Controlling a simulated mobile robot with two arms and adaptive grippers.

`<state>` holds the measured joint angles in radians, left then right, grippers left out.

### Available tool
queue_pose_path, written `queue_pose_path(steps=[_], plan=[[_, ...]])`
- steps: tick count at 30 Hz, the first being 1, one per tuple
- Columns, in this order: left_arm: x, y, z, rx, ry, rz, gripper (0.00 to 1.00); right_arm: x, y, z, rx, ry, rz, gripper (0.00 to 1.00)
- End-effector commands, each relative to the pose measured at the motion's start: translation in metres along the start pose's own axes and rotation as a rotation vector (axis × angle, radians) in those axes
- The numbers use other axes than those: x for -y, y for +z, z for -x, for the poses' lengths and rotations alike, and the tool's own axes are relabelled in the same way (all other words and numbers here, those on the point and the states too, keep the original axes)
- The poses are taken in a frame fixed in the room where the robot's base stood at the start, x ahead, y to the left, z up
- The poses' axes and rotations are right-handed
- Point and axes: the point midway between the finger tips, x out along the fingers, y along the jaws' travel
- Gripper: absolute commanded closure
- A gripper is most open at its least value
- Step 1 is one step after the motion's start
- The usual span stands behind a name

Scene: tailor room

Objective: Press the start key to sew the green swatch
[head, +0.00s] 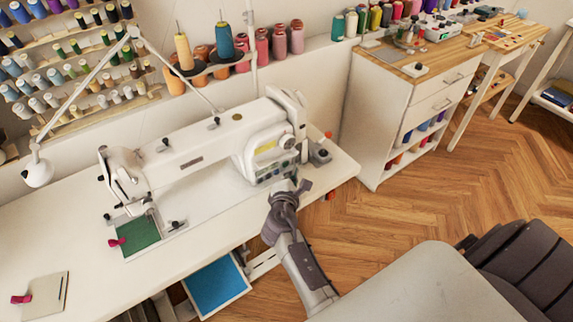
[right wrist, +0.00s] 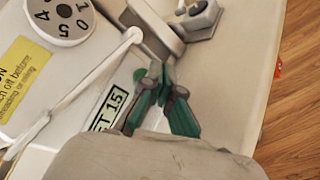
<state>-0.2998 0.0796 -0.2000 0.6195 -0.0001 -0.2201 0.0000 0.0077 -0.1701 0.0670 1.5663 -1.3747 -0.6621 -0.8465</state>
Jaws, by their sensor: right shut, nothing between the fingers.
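The white sewing machine (head: 205,150) stands on the white table. The green swatch (head: 138,236) lies flat under its needle end, at the left, with a pink clip (head: 116,242) on its edge. My right gripper (head: 302,186) is shut and empty, at the right end of the machine beside its control panel (head: 272,173). In the right wrist view the fingertips (right wrist: 158,72) are close to a round green key (right wrist: 138,74), partly hidden by a finger. I cannot tell whether they touch. A lit display (right wrist: 107,110) reads "T 15", partly covered. My left gripper is not in view.
A numbered dial (right wrist: 60,18) and a yellow label (right wrist: 25,75) are on the machine near the gripper. A silver notebook (head: 42,296) with a pink clip lies at the table's left. Thread cones (head: 240,55) stand behind. A drawer cabinet (head: 400,110) stands right.

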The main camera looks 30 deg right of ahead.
Motion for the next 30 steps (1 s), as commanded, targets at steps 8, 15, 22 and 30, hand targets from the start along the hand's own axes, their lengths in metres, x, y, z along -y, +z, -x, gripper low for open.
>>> queue_pose_path(steps=[8, 15, 22, 30], plan=[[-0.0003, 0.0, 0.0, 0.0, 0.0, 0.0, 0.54, 0.0, -0.0001, -0.0001, 0.0, 0.0, 0.0, 1.0], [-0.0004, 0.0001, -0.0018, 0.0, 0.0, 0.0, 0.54, -0.0032, -0.0035, -0.0048, 0.0, 0.0, 0.0, 1.0], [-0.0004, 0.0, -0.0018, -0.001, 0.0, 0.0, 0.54, -0.0047, -0.0045, -0.0063, 0.0, 0.0, 0.0, 1.0], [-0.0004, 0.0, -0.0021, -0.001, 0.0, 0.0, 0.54, -0.0051, -0.0049, -0.0068, 0.0, 0.0, 0.0, 1.0]])
